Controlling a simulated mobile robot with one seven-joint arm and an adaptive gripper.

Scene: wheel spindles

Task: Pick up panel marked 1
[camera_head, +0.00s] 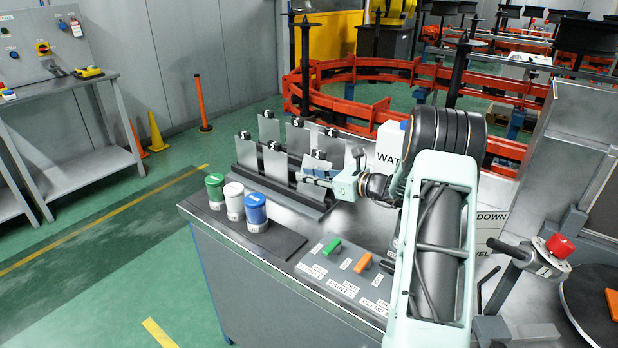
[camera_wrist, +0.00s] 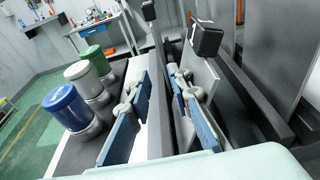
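Several thin grey panels with black clips at their tops stand upright in a dark rack (camera_head: 300,196) on the bench. My gripper (camera_head: 318,172) is at the near right end of the rack, low among the panels. In the wrist view its two blue-padded fingers (camera_wrist: 160,112) are apart.
Green (camera_head: 215,188), white (camera_head: 234,202) and blue (camera_head: 256,211) canisters stand on a dark mat left of the rack. Green (camera_head: 332,247) and orange (camera_head: 363,262) switches lie nearer.

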